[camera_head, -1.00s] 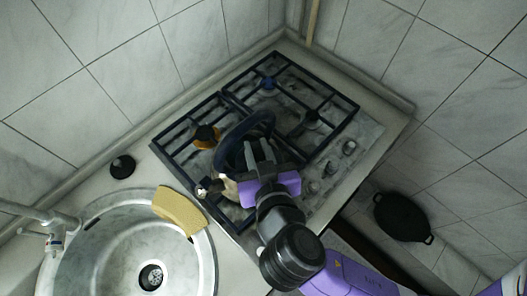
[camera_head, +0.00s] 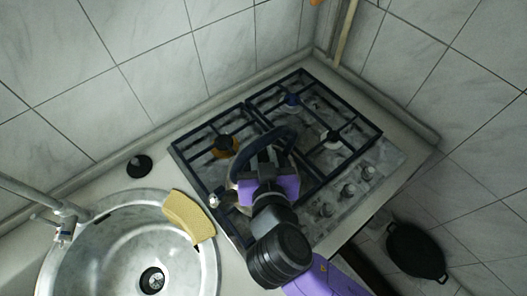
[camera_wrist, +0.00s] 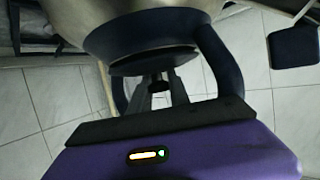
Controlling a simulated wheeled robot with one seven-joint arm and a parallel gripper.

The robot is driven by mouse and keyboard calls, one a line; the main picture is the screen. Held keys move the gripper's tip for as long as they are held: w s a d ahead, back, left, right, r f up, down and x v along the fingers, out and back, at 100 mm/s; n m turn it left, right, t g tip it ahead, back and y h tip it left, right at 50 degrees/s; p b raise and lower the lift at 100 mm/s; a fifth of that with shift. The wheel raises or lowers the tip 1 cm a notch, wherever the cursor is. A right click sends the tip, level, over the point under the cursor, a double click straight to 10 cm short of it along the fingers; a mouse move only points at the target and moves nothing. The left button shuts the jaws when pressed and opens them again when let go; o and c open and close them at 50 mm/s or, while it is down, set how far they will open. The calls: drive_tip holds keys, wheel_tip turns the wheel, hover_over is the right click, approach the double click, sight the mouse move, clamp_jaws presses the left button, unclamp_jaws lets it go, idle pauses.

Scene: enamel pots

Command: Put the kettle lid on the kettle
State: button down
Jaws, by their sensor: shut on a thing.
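The kettle stands on the hob, with its dark arched handle (camera_head: 285,133) showing beyond my gripper and much of its body hidden by my wrist. My gripper (camera_wrist: 158,84) is inside the handle arch, shut on what looks like the knob of the dark kettle lid (camera_wrist: 150,63). The lid's disc is close to the kettle's rim; I cannot tell whether it touches. In the head view my gripper (camera_head: 263,160) covers the lid.
The hob (camera_head: 372,133) has dark grates. A yellow sponge (camera_head: 187,217) lies on the rim of the sink (camera_head: 105,245). A small black round piece (camera_head: 139,166) is on the counter. A black pan (camera_head: 415,250) is at lower right.

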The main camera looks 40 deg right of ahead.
sight(263, 161)
idle(0.3)
drive_tip(key=c, duration=1.1)
unclamp_jaws()
drive_tip(key=shift+c, duration=0.2)
drive_tip(key=b+v, duration=0.2)
drive_tip(key=v, duration=0.4)
drive_tip(key=shift+s+a+f, duration=0.1)
drive_tip(key=shift+s+a, duration=0.05)
drive_tip(key=shift+a, duration=0.05)
drive_tip(key=shift+s+a+r, duration=0.3)
drive_tip(key=shift+s+r, duration=0.05)
drive_tip(key=shift+s, duration=0.25)
